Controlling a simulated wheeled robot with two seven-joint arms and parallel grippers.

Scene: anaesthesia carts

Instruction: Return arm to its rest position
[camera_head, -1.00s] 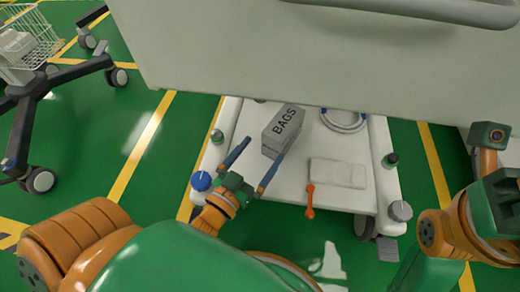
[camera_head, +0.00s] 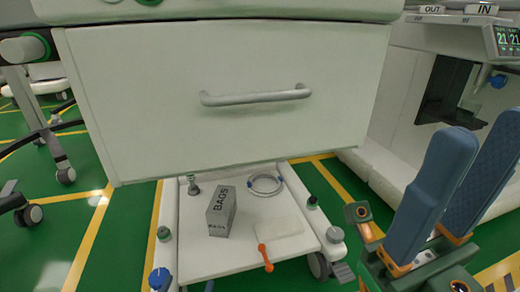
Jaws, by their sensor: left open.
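My left gripper (camera_head: 462,165) stands large and close at the right of the head view. Its two blue padded fingers point up, apart from each other, with nothing seen between them. It is open and empty. Its green and orange base runs off the lower right edge, and the rest of the arm is cut off. My right gripper cannot be made out in this view.
A white drawer front (camera_head: 160,110) with a grey handle (camera_head: 255,96) fills the upper middle. Below it, a white shelf (camera_head: 195,262) holds a grey BAGS box (camera_head: 222,212), a coiled tube (camera_head: 266,184), a pale pack (camera_head: 278,228) and an orange tool (camera_head: 265,258). Another white machine (camera_head: 405,100) stands behind the gripper.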

